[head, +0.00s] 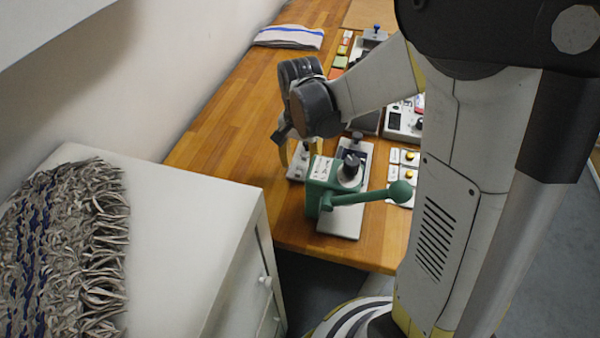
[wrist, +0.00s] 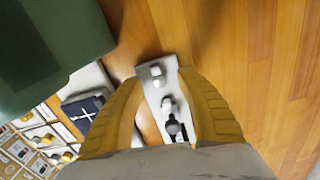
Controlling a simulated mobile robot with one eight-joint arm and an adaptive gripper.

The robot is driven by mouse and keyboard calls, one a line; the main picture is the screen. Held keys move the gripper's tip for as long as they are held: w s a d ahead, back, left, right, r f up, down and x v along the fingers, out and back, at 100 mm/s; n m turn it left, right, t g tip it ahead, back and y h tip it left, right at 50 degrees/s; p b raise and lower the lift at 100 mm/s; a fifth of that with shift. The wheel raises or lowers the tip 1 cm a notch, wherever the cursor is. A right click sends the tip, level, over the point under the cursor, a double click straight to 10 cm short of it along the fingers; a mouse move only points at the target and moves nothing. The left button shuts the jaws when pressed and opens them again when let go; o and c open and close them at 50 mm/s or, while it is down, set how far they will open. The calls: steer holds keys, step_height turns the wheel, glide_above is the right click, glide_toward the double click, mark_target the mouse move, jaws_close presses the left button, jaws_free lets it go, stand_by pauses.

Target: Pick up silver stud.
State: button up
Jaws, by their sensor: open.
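A narrow light-grey plate (wrist: 144,74) lies on the wooden bench and carries several small knobs. In the wrist view a pale, silvery stud (wrist: 156,71) stands near its far end, with another pale one (wrist: 167,103) behind it and a darker grey knob (wrist: 173,127) closer to the wrist. Which of these is the silver stud I cannot tell for sure. My gripper (wrist: 161,82) is open, its yellow fingers on either side of the plate, with nothing held. In the head view my gripper (head: 300,148) points down over the plate (head: 297,174), partly hiding it.
A green press with a lever (head: 322,186) stands close at the right of my gripper; its green body (wrist: 45,50) fills the wrist view's upper left. Cards with yellow pieces (head: 403,165) lie beyond it. Bare bench (head: 225,125) is free on the left.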

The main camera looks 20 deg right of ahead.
steer(key=shift+f, duration=0.5)
steer(key=shift+r, duration=0.1)
steer(key=c, duration=0.9)
jaws_close()
steer(key=shift+r, duration=0.1)
